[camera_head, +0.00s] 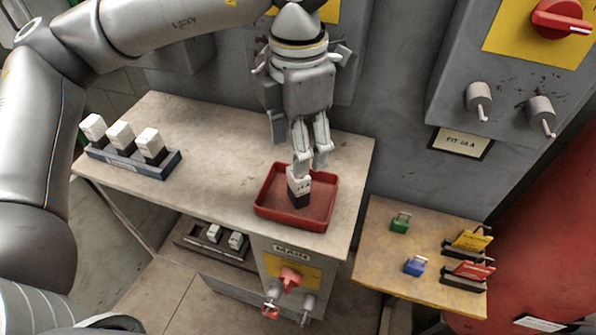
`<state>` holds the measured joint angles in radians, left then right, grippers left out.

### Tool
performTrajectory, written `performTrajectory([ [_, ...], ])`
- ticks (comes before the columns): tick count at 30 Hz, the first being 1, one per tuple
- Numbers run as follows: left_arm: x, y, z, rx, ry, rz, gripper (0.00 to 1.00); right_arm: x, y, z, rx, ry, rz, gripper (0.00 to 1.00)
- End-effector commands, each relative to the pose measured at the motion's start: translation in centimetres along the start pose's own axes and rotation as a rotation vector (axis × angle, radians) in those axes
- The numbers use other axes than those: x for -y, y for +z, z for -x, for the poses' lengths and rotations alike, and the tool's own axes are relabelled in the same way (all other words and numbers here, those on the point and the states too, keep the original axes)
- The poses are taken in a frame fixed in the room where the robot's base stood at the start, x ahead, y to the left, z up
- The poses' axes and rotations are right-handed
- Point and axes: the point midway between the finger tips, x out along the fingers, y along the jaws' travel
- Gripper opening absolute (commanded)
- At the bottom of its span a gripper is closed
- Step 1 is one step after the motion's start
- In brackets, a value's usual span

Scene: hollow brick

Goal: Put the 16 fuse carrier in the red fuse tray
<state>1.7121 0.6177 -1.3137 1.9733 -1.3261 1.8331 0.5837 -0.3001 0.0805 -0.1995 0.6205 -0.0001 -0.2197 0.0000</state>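A fuse carrier (299,188) with a white top, dark marks on its face and a black lower part is upright within the outline of the red fuse tray (265,208). The marks are too small to read. My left gripper (309,168) points down over the tray, its fingertips right at the carrier's top. The fingers are close together, but whether they grip the carrier is unclear. I cannot tell whether the carrier's base touches the tray floor. My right gripper is not in view.
A dark rack (133,163) with three white-topped carriers stands on the table (215,125) at the left. A lower tray (190,242) holds small white pieces. A side table (385,245) bears green, blue, yellow and red items. A grey cabinet wall (395,110) stands behind.

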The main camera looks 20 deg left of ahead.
Motion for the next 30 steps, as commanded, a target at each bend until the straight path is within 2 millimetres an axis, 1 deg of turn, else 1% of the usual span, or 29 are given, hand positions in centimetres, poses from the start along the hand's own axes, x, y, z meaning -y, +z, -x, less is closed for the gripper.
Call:
performTrajectory([
  [1,0.0,0.1,0.7,0.003,0.002,-0.001,0.57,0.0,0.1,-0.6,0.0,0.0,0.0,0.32],
  [3,0.0,0.1,1.8,0.002,0.002,0.0,0.57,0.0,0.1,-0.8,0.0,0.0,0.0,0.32],
  [6,0.0,0.0,2.8,0.0,0.001,0.0,0.57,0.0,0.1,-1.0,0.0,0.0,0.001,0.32],
  [9,0.0,0.0,3.4,0.0,0.0,-0.002,0.57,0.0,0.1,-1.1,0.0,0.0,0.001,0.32],
  [26,0.0,0.0,3.6,-0.001,0.0,-0.001,0.57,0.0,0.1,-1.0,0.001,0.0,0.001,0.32],
  [30,0.0,0.0,4.6,0.0,-0.001,-0.002,0.57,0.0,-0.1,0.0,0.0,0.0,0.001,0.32],
])
